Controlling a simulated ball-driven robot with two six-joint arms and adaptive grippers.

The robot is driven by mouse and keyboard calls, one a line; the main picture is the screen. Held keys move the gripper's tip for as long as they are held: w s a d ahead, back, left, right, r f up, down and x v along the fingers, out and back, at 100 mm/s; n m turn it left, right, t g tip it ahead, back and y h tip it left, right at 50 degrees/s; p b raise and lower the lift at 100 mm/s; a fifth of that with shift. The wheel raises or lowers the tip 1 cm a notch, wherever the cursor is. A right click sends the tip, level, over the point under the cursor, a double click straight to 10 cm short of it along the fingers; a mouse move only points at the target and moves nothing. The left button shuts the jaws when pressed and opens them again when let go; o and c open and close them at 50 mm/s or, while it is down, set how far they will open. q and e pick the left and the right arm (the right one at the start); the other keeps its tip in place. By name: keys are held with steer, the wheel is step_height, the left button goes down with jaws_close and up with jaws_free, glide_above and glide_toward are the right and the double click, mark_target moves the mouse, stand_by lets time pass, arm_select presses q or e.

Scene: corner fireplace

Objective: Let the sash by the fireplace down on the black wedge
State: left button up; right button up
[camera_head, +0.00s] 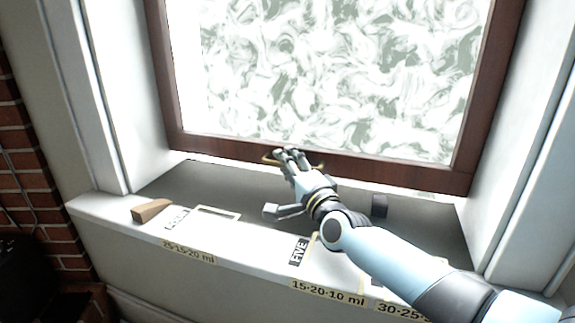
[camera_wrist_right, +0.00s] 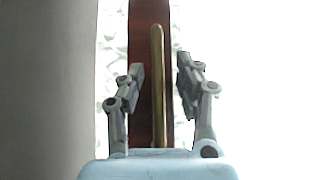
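The sash has a dark brown frame and frosted, swirled glass; its bottom rail (camera_head: 390,171) crosses the head view. Bright slivers show under the rail, so it looks raised a little above the sill. A brass handle (camera_head: 268,158) is on the rail. My right gripper (camera_head: 290,153) is at this handle. In the wrist view the handle (camera_wrist_right: 157,85) stands between the two open fingers (camera_wrist_right: 160,85), with a gap on each side. The black wedge (camera_head: 379,205) sits on the dark sill, right of my right wrist and in front of the rail. My left gripper is not in view.
A brown wedge-shaped block (camera_head: 152,210) lies on the white ledge (camera_head: 95,208) at the left. The ledge carries labels such as "FIVE" and "15-20-10 ml". White window reveals bound both sides. A brick wall (camera_head: 30,190) is at far left.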

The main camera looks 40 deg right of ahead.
steer(key=s, duration=0.4)
steer(key=s+a+f, duration=0.1)
steer(key=s, duration=0.6)
steer(key=shift+s+a+f, duration=0.25)
steer(key=shift+s+a, duration=0.1)
steer(key=shift+s, duration=0.05)
